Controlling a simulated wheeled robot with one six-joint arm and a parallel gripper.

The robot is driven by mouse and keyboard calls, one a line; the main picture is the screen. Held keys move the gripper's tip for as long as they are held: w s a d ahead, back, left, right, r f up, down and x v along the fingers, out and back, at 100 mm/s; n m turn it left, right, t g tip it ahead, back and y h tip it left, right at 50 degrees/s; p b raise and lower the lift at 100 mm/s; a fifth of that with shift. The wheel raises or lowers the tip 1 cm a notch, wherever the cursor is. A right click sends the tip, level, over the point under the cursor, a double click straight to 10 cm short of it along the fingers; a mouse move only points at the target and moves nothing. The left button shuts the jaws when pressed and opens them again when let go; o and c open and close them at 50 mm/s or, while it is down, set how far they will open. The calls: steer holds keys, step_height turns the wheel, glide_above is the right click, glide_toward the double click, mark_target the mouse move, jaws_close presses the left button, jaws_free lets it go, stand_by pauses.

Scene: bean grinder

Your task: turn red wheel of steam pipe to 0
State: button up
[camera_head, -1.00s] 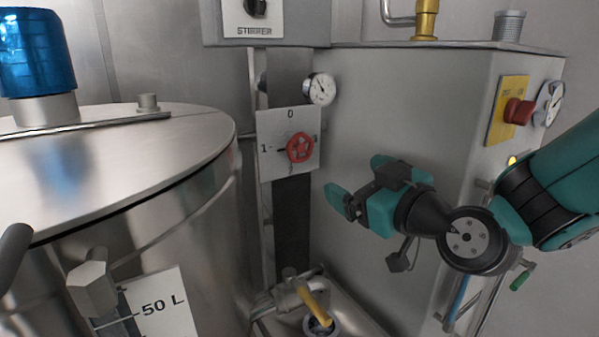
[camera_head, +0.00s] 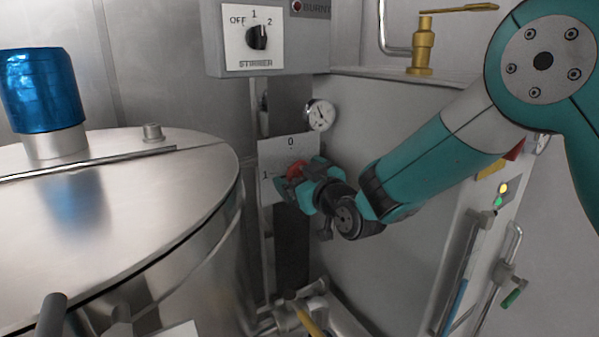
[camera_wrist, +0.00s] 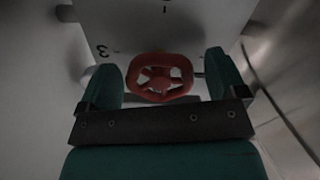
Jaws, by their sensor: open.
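The wheel's pointer is not clear.
A round pressure gauge (camera_head: 320,115) is just above the plate. The stirrer switch box (camera_head: 262,40) hangs higher up. A large steel tank (camera_head: 120,190) with a blue cap (camera_head: 42,90) stands at left. A steel cabinet wall (camera_head: 375,120) is close at right.

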steer(key=shift+w+a, duration=0.1)
steer(key=shift+w, duration=0.05)
steer(key=shift+c, duration=0.2)
steer(key=c, duration=0.9)
steer(key=shift+m, duration=0.3)
